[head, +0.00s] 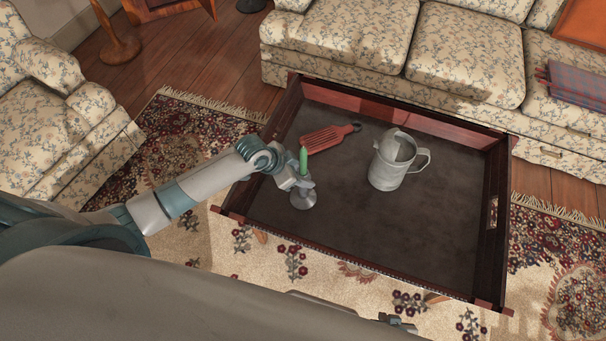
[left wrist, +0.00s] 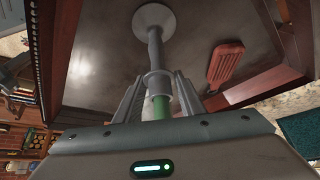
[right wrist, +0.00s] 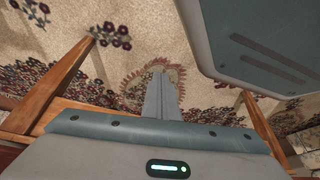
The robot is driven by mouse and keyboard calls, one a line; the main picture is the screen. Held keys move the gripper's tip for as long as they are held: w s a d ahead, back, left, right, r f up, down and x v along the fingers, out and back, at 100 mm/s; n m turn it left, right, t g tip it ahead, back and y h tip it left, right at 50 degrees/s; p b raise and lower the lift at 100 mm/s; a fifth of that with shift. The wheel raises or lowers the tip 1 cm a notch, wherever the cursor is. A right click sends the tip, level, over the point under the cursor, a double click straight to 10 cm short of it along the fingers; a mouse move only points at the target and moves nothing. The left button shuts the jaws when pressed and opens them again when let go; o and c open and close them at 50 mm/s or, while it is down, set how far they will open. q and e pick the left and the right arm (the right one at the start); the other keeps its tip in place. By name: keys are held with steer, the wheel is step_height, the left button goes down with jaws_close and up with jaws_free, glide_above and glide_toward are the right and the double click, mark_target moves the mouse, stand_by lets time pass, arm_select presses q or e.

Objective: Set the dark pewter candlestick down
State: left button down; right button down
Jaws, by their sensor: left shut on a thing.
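The pewter candlestick (head: 303,200) with a green candle (head: 303,160) is upright over the left part of the dark tray-like table top (head: 330,245). My left gripper (head: 304,184) is shut on the candlestick's upper part, just below the candle. In the left wrist view the candlestick (left wrist: 154,48) runs between the fingers, its round base toward the dark surface. I cannot tell whether the base touches that surface. My right gripper (right wrist: 159,75) is shut and empty, low over the patterned rug; a small part of it shows at the head view's bottom edge.
A grey metal jug (head: 388,168) stands right of the candlestick. A red slatted paddle-like object (head: 326,138) lies behind it. Raised dark rims (head: 497,210) border the table top. Its front middle and right are bare. A floral sofa (head: 400,50) stands behind.

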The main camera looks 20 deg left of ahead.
steer(key=shift+d, duration=0.1)
arm_select(q)
steer(key=c, duration=1.5)
jaws_free()
steer(key=shift+f, duration=0.1)
steer(key=o, duration=0.3)
steer(key=shift+o, duration=0.2)
arm_select(e)
steer(key=shift+d, duration=0.65)
